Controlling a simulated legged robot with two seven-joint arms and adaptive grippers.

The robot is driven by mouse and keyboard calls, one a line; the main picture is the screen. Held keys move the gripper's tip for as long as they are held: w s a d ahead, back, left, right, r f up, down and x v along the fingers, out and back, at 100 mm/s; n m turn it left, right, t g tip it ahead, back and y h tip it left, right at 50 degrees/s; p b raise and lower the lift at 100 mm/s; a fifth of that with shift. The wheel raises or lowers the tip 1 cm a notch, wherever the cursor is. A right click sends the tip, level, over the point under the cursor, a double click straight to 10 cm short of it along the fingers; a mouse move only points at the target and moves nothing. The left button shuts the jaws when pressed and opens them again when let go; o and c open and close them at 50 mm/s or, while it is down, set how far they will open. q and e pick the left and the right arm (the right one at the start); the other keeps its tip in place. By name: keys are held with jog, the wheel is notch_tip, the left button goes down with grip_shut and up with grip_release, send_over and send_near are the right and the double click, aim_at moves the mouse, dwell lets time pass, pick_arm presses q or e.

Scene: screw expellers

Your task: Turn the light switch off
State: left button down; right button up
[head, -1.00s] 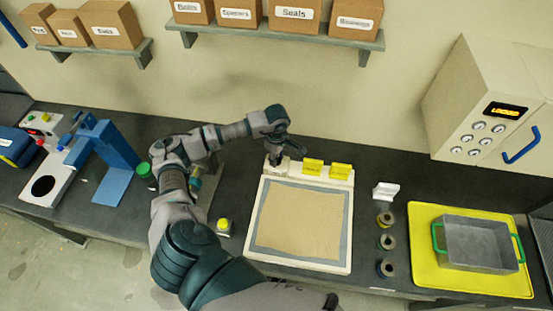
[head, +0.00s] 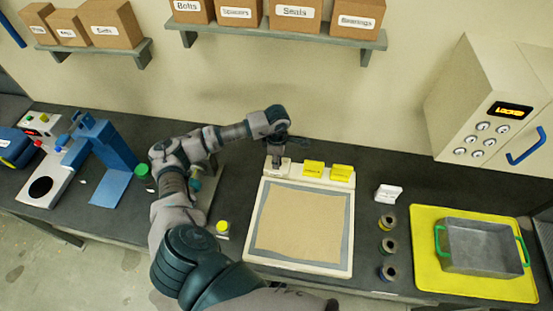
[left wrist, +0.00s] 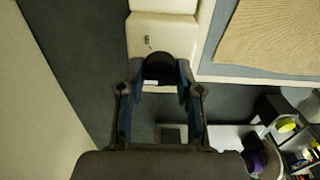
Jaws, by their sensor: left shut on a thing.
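A cream-framed panel (head: 347,230) with a tan sheet lies on the bench. At its back left corner is a pale block (head: 282,171), which also shows in the left wrist view (left wrist: 175,35) with a small metal detail on top. My left gripper (head: 276,160) points down at this block. In the left wrist view its two fingers (left wrist: 160,80) are closed against a dark, rounded piece (left wrist: 159,66) at the block's near edge. I take this piece to be the switch's knob; its on or off position cannot be told. My right gripper is not in view.
Two yellow blocks (head: 313,169) sit on the panel's back edge. Right of it are several spools (head: 388,247) and a metal bin (head: 480,244) on a yellow mat (head: 430,283). A locked keypad box (head: 470,90) hangs at right. A blue press (head: 112,150) stands left.

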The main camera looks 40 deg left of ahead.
pick_arm(q)
jog(key=shift+w, duration=0.1)
jog(key=c, duration=0.8)
grip_release()
jog(key=shift+o, duration=0.2)
jog(key=shift+r, duration=0.15)
notch_tip(320, 180, up, 12)
jog(key=shift+f, duration=0.2)
jog(key=shift+w, duration=0.1)
